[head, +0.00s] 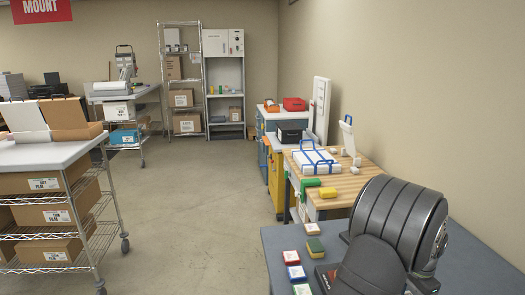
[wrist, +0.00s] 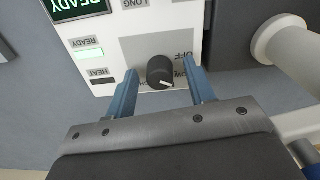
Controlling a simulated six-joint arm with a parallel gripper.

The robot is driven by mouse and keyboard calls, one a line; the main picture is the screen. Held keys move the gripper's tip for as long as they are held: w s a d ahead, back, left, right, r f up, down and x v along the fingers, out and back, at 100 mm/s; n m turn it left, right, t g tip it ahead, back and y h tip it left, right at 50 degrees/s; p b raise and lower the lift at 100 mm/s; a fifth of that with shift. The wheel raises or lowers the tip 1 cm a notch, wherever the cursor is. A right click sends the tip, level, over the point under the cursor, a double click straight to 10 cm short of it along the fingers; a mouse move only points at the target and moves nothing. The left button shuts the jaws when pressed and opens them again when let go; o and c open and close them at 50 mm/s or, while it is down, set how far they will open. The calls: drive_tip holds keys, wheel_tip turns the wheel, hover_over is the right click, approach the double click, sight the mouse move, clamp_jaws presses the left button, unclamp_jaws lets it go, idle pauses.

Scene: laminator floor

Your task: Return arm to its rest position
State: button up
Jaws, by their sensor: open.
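My gripper (wrist: 160,76) is open in the wrist view, with its two blue-grey fingers pointing up the picture and apart. A black round knob (wrist: 160,71) with a white mark shows between the fingertips, on a white control panel (wrist: 125,47). I cannot tell whether the fingers touch the knob. The panel's lettering is upside down; a green READY display (wrist: 82,7) and a pale lit READY lamp (wrist: 89,54) show at its left. My gripper cannot be made out in the head view.
In the head view, a wooden-topped bench (head: 345,184) stands at the right wall. A blue-grey surface (head: 280,240) with several small coloured blocks lies in front of it. A wire shelf cart (head: 60,160) is at left. The floor between is clear. A white cylinder (wrist: 282,38) is beside the panel.

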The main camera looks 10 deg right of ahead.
drive_tip(key=n, duration=0.7)
drive_tip(key=shift+r, duration=3.55)
drive_tip(key=o, duration=1.1)
drive_tip(key=w+d+r+n+h, duration=0.2)
drive_tip(key=w+d+r+n, duration=0.1)
drive_tip(key=d+r+n, duration=0.3)
drive_tip(key=w+a+r+m+y, duration=0.1)
drive_tip(key=w+a+r+m, duration=0.3)
drive_tip(key=w+r+m, duration=0.3)
drive_tip(key=w+a+r+m+y, duration=0.1)
drive_tip(key=w+a+r+m, duration=0.3)
drive_tip(key=w+r+m, duration=0.3)
drive_tip(key=shift+m, duration=0.3)
drive_tip(key=f, duration=0.5)
drive_tip(key=s+f, duration=0.1)
drive_tip(key=f, duration=0.2)
drive_tip(key=shift+a+f, duration=0.2)
drive_tip(key=shift+f, duration=0.1)
